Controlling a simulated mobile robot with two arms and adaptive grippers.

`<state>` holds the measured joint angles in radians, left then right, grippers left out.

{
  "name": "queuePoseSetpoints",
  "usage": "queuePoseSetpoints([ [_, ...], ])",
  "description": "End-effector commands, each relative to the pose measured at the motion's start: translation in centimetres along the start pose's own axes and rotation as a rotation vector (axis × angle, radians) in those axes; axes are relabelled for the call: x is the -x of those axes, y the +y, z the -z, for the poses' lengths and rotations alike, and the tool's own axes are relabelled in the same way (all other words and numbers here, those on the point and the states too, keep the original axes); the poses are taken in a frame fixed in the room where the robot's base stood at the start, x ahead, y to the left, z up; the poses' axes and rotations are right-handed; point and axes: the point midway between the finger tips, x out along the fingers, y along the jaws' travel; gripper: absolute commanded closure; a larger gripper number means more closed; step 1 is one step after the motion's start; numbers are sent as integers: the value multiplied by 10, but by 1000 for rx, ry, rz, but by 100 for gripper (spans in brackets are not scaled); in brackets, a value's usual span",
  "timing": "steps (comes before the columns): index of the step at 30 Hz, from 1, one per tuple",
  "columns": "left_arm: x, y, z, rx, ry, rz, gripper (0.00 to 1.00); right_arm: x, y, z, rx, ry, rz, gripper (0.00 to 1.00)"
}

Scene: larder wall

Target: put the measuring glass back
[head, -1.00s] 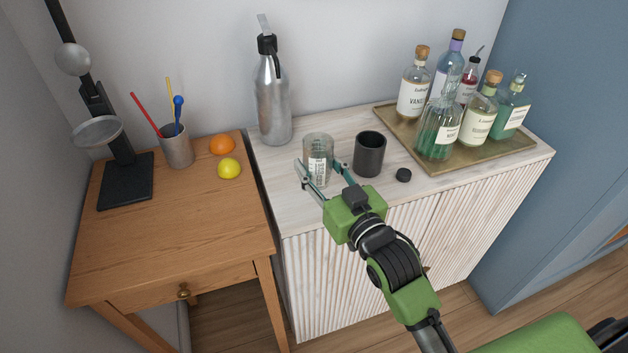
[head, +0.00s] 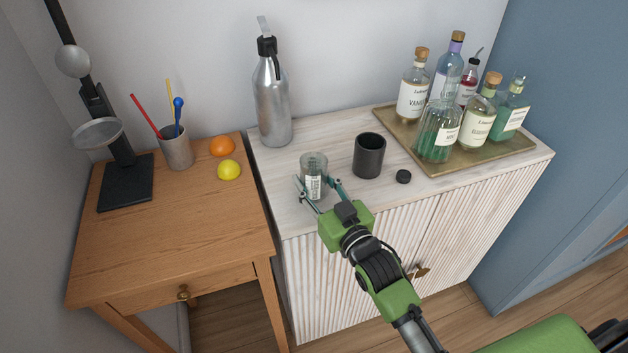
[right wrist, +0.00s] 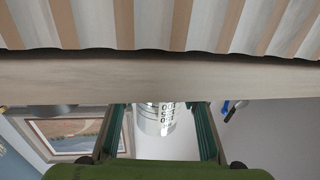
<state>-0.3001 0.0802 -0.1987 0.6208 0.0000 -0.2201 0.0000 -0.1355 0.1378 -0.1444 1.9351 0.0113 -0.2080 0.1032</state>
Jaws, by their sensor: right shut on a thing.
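The measuring glass (head: 314,172) is a clear, upright glass with printed markings, at the front left of the pale cabinet's top (head: 290,212). My right gripper (head: 318,188) is shut on it, with one finger on each side. In the right wrist view the glass (right wrist: 153,118) shows between the two fingers (right wrist: 160,135), partly cut off by the cabinet's edge. I cannot tell whether its base touches the top. My left gripper is not in view.
A dark cup (head: 369,156) and a small black cap (head: 403,177) stand right of the glass. A metal siphon bottle (head: 272,100) stands behind. A brass tray (head: 440,167) holds several bottles. A wooden side table (head: 170,225) with an orange (head: 222,146) and a lemon (head: 229,170) is left.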

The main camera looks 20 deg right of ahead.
Motion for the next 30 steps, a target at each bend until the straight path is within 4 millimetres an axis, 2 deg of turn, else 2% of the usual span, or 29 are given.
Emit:
queuePoseSetpoints([
  [1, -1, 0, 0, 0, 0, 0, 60, 0, 0, -2, 0, -1, 0, 57],
  [3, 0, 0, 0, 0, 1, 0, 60, 0, 0, -2, 0, -1, 0, 43],
  [15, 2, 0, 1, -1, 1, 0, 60, 0, 0, 4, 0, 0, 0, 43],
  [17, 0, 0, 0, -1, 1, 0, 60, 6, 0, 0, 0, -3, 0, 43],
  [20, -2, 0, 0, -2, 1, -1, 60, 20, 0, -1, 0, -3, -1, 43],
  [30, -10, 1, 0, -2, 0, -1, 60, 84, 0, -1, 0, -4, -1, 43],
])
